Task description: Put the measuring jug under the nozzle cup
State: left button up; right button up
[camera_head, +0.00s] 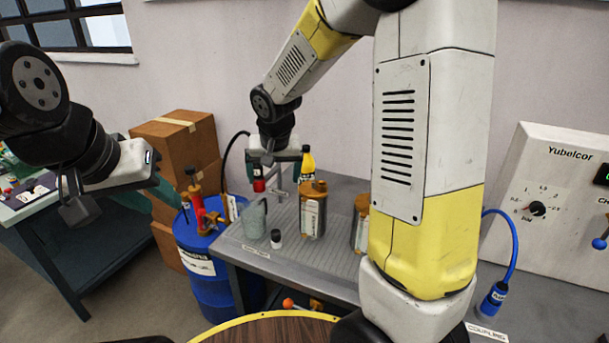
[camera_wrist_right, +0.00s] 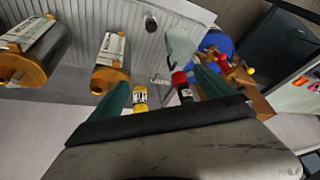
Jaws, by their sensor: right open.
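The measuring jug (camera_head: 254,220) is a grey, see-through vessel near the bench's left end. It also shows in the right wrist view (camera_wrist_right: 181,48). My right gripper (camera_head: 275,178) is open and empty, above and behind the jug. In the right wrist view, the jug lies beyond the fingertips (camera_wrist_right: 160,75), apart from them. My left gripper (camera_head: 160,197) is at the left, its green fingers apart with nothing visible between them. A red and orange hand pump (camera_head: 199,215) stands on a blue drum (camera_head: 205,262) left of the jug. I cannot clearly make out the nozzle cup.
A red-capped bottle (camera_head: 258,184) and a yellow bottle (camera_head: 307,163) stand behind the jug. Cardboard boxes (camera_head: 185,140) are stacked behind the drum.

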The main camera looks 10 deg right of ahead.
aim_at(254, 219)
jog(key=s+d+r, duration=0.2)
jog(key=s+r, duration=0.2)
jog(key=s, duration=0.3)
jog(key=s+d+r+n+t+y, duration=0.1)
jog(key=s+d+r, duration=0.2)
jog(key=s, duration=0.5)
jog(key=s+d+r, duration=0.2)
jog(key=s+r, duration=0.2)
jog(key=s, duration=0.4)
jog(key=shift+d+r+y, duration=0.4)
jog(key=shift+o, duration=0.5)
